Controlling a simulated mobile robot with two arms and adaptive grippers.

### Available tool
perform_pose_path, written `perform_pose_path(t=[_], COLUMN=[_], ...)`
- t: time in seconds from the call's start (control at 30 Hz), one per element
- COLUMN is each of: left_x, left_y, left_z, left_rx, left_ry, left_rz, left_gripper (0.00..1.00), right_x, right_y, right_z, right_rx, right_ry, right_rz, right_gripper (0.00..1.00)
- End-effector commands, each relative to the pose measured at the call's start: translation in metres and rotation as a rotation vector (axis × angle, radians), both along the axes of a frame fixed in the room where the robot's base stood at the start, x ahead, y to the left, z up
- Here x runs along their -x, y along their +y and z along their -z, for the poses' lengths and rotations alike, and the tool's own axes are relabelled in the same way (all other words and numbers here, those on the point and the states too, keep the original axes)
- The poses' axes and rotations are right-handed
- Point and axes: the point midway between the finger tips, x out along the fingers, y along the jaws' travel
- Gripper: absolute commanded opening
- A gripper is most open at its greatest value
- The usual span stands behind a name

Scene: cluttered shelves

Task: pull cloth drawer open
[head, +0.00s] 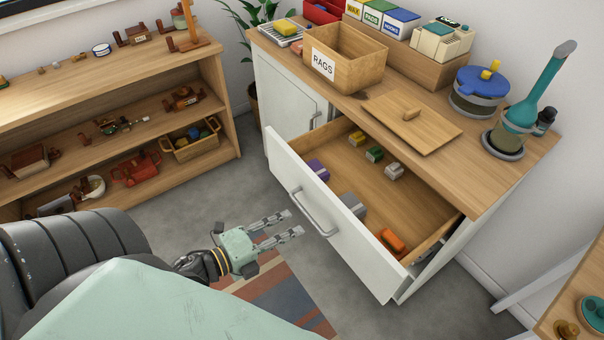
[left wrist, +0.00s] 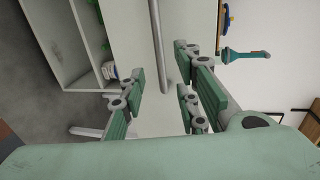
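The drawer (head: 340,234) of the white cabinet is pulled well out, and its inside shows several small items. Its grey bar handle (head: 313,213) is on the white front. My left gripper (head: 295,223) is open, with its fingers pointing at the handle from the left. In the left wrist view the handle (left wrist: 157,45) runs down toward the space between the open fingers (left wrist: 160,92). The fingers look apart from the handle in the head view. No cloth can be made out in the drawer. My right gripper is not in view.
A wooden box labelled RAGS (head: 345,62), a wooden lid (head: 412,122) and a blue-lidded pot (head: 477,92) stand on the cabinet top. A wooden shelf (head: 110,130) with clutter is at left. Grey floor and a striped rug (head: 285,295) lie below the gripper.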

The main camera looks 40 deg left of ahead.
Motion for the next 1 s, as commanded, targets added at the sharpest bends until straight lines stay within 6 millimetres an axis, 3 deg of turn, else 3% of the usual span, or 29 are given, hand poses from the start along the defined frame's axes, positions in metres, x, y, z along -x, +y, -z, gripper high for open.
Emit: perform_pose_path(t=[0.1,0.3,0.87,1.0], left_x=[0.019,0.034,0.035,0.036], left_y=[0.007,0.012,0.013,0.018], left_z=[-0.004,-0.008,-0.008,0.007], left_rx=[0.000,0.000,0.000,0.033], left_ry=[0.002,0.000,-0.001,0.033], left_rz=[-0.001,-0.001,0.000,-0.036], left_gripper=[0.29,0.29,0.29,0.29], right_x=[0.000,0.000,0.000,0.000], right_y=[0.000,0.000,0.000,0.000], right_z=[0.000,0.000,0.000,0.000], right_rx=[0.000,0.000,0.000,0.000], right_ry=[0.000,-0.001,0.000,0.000], right_rz=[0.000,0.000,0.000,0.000], right_gripper=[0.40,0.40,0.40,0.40])
